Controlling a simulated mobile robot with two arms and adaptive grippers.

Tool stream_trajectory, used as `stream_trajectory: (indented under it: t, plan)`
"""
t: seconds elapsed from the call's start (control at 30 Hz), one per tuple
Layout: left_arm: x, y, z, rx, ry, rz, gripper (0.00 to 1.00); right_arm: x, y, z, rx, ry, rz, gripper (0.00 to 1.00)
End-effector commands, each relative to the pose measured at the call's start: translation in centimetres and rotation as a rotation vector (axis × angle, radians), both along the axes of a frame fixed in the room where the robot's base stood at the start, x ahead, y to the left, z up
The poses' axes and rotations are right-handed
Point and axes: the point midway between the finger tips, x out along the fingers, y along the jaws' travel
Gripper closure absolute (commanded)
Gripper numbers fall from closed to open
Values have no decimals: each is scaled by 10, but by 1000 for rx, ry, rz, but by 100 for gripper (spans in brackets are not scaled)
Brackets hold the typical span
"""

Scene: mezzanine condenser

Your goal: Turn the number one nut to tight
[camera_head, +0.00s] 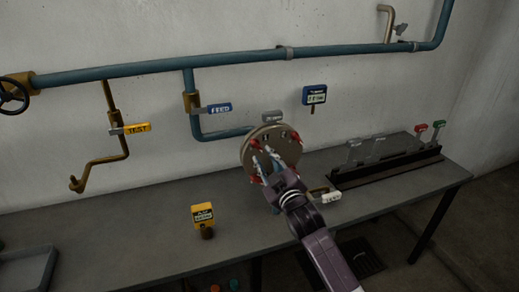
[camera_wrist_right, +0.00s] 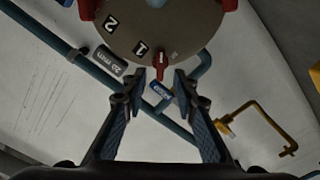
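A round tan flange (camera_head: 272,141) with red nuts around its rim is fixed to the pipework above the bench. In the right wrist view the flange (camera_wrist_right: 180,28) shows the printed numbers 1 and 2. A red nut with a pointer (camera_wrist_right: 161,66) sits at its edge beside the number 1. My right gripper (camera_head: 264,164) is in front of the lower part of the flange. In the right wrist view its two fingers (camera_wrist_right: 159,80) are apart, one on each side of the red nut, with gaps visible. The fingers hide part of the flange in the head view. My left gripper is not in view.
A teal pipe (camera_head: 230,61) runs along the wall, with a FEED tag (camera_head: 219,108) and a yellow-tagged branch (camera_head: 137,128). A yellow device (camera_head: 203,213) stands on the bench (camera_head: 150,222). A black rack (camera_head: 385,167) is at right.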

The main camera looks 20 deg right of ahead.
Motion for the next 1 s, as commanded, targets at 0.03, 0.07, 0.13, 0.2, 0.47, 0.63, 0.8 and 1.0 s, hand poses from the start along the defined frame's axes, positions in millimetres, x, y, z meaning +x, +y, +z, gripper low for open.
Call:
stream_trajectory:
  t: [0.03, 0.07, 0.13, 0.2, 0.47, 0.63, 0.8, 1.0]
  plan:
    - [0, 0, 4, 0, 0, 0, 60, 8, 0, 2, 1, 1, -1, 73]
    - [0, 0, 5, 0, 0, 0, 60, 12, 0, 2, 1, 0, 0, 73]
    - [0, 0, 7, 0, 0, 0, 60, 21, 1, 2, 2, 1, -1, 73]
    - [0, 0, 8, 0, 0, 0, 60, 29, 2, 1, 2, 1, 0, 73]
    - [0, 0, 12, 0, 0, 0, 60, 47, 2, 0, 1, 1, 0, 73]
    - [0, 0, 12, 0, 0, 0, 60, 50, 2, -1, 1, 1, 0, 73]
    - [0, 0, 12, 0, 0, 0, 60, 50, 2, -1, 1, 1, 0, 73]
    - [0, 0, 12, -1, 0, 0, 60, 50, 2, -1, 2, 1, 0, 92]
